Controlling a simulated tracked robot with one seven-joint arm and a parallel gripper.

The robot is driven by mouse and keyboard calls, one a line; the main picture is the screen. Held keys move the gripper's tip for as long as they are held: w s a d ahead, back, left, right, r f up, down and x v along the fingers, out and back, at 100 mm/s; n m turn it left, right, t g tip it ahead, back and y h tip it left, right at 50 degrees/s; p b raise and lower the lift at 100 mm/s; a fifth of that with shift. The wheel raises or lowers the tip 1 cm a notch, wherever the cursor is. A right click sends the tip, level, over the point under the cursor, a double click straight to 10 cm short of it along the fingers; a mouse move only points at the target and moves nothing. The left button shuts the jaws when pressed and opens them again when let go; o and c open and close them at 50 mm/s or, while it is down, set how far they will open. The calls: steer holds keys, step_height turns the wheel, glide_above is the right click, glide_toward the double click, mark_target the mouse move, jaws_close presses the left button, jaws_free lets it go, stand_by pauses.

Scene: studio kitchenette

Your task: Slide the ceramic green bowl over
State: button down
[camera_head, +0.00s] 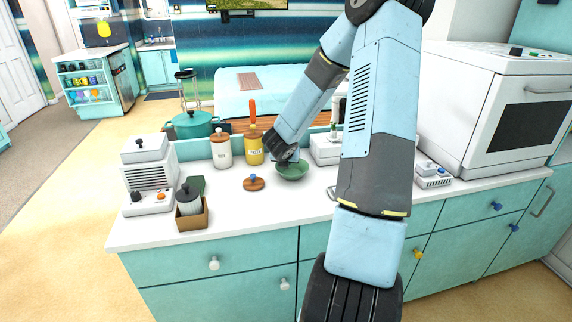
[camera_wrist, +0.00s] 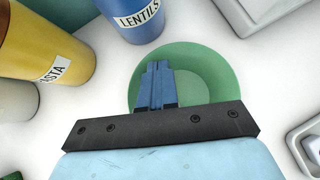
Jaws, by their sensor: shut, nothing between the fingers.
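The green bowl (camera_head: 293,172) stands upright on the white counter, toward its back edge. It also shows in the wrist view (camera_wrist: 222,68), where it looks empty. My gripper (camera_wrist: 155,68) is shut with nothing between its fingers. Its blue fingers point down over the left part of the bowl's inside in the wrist view. I cannot tell whether they touch the bowl. In the head view my gripper (camera_head: 287,160) is at the bowl's left side, and its fingertips are hard to make out.
A yellow pasta jar (camera_wrist: 42,42) and a blue lentils jar (camera_wrist: 137,18) stand close to the bowl. A small white appliance (camera_head: 433,176) is at the right. The counter in front of the bowl is clear.

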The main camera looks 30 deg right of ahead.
steer(key=shift+w+d, duration=0.1)
steer(key=shift+w, duration=0.1)
steer(key=shift+w+d, duration=0.55)
steer(key=shift+w, duration=0.15)
steer(key=shift+s+a, duration=0.3)
steer(key=shift+s, duration=0.05)
steer(key=shift+s+a, duration=0.8)
steer(key=shift+s, duration=0.3)
steer(key=v, duration=1)
steer(key=shift+a, duration=0.2)
